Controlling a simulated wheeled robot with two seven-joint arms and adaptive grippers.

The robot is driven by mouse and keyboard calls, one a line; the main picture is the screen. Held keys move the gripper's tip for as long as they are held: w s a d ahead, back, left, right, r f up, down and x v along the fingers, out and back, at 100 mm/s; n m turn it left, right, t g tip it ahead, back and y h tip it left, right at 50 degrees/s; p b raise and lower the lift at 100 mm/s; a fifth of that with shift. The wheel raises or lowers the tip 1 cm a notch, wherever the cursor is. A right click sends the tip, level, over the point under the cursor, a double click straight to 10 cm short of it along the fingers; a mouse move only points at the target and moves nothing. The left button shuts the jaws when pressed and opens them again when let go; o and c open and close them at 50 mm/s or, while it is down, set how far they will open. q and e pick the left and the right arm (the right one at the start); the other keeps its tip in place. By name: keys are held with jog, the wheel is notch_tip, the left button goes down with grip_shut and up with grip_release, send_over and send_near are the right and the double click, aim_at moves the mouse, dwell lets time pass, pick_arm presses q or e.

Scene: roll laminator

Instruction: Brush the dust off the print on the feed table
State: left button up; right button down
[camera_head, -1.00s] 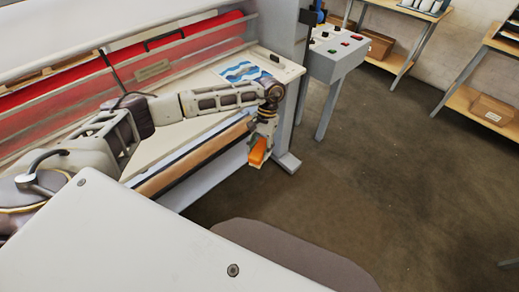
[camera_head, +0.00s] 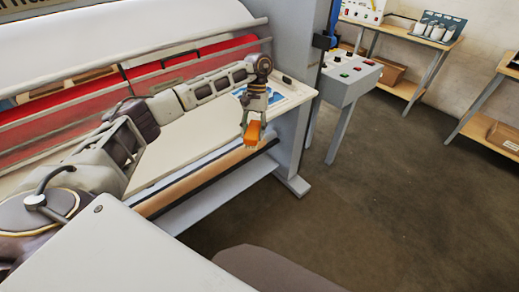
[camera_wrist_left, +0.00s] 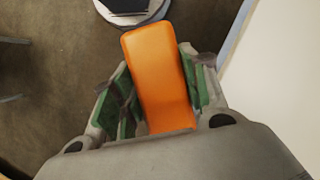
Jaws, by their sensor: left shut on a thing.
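My left gripper (camera_head: 253,122) is shut on an orange brush (camera_head: 252,134), with pale bristles below its block. In the left wrist view the orange back of the brush (camera_wrist_left: 160,75) sits between the green-lined fingers. In the head view the brush appears in front of the feed table's front edge, near its right end. The print (camera_head: 284,97), blue and white, lies flat at the right end of the cream feed table (camera_head: 187,140). My left arm and gripper partly cover it. I cannot make out dust on it. My right gripper is out of view.
The laminator's red roller (camera_head: 190,55) runs behind the table, under a white web (camera_head: 110,32). A grey control box (camera_head: 349,79) with coloured buttons stands to the right. Shelves (camera_head: 420,58) line the far wall. The brown floor (camera_head: 370,190) at right is clear.

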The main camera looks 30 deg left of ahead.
pick_arm(q)
jog(key=r, duration=0.1)
jog(key=a+r+n, duration=0.1)
jog(key=r, duration=0.1)
jog(key=a+r+n, duration=0.1)
jog(key=r, duration=0.1)
jog(key=shift+w+a+h, duration=0.25)
jog(key=shift+h, duration=0.15)
jog(key=shift+a+r+n+t, duration=0.15)
jog(key=shift+r+n+t, duration=0.2)
jog(key=shift+r, duration=0.3)
jog(key=s+n, duration=0.1)
jog(key=n, duration=0.1)
jog(key=r+n+t+h, duration=0.1)
jog(key=n, duration=0.1)
jog(key=shift+s+r, duration=0.15)
jog(key=shift+s, duration=0.25)
jog(key=shift+n+h, duration=0.3)
jog(key=shift+n, duration=0.05)
jog(key=shift+r, duration=0.1)
